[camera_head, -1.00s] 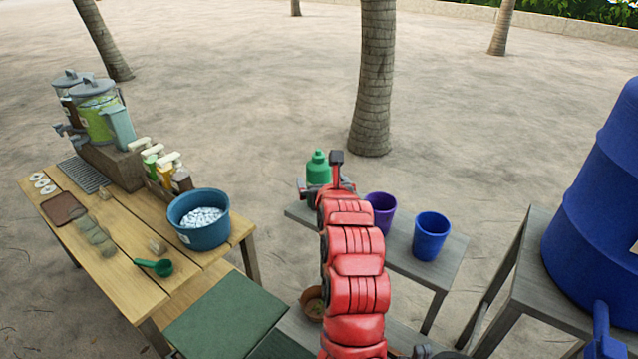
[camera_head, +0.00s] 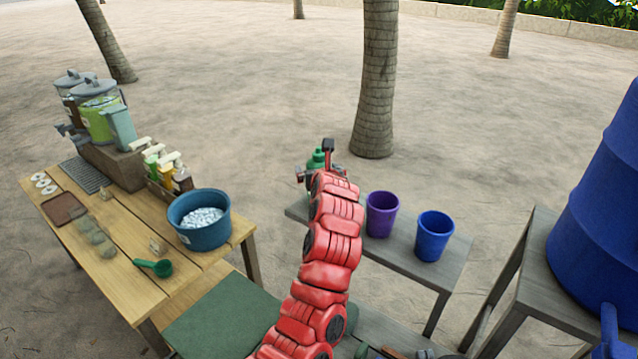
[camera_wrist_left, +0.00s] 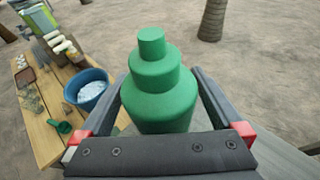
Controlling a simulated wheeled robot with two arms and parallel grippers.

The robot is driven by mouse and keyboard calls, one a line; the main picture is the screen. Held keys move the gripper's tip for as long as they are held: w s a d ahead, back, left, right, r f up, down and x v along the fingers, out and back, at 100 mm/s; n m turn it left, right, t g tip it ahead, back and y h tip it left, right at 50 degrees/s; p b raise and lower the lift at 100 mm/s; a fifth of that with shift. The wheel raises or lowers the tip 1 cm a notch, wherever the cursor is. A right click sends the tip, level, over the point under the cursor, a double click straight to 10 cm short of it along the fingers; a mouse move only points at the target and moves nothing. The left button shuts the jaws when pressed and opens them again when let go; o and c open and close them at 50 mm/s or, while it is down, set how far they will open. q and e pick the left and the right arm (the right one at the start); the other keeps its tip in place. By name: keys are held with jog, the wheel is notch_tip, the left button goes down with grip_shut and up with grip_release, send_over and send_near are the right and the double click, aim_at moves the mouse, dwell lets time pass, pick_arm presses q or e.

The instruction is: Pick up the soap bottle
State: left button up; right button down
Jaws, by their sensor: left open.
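The soap bottle is green with a stepped neck and cap (camera_wrist_left: 160,85), and it stands upright in the left wrist view. In the head view only its top (camera_head: 317,159) shows at the far left end of the grey bench (camera_head: 400,258); my red arm hides the rest. My left gripper (camera_wrist_left: 160,95) is open, with one dark finger on each side of the bottle. Whether the fingers touch it I cannot tell. In the head view this gripper (camera_head: 318,172) is at the bottle. Dark parts at the bottom edge may be my right gripper (camera_head: 405,353); its jaws are not clear.
A purple cup (camera_head: 381,214) and a blue cup (camera_head: 434,236) stand on the bench right of my arm. The wooden table (camera_head: 110,262) at left holds a blue tub (camera_head: 199,220), pump bottles (camera_head: 167,173) and dispensers. A blue barrel (camera_head: 600,210) stands at right.

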pick_arm(q)
grip_shut()
dwell(0.3)
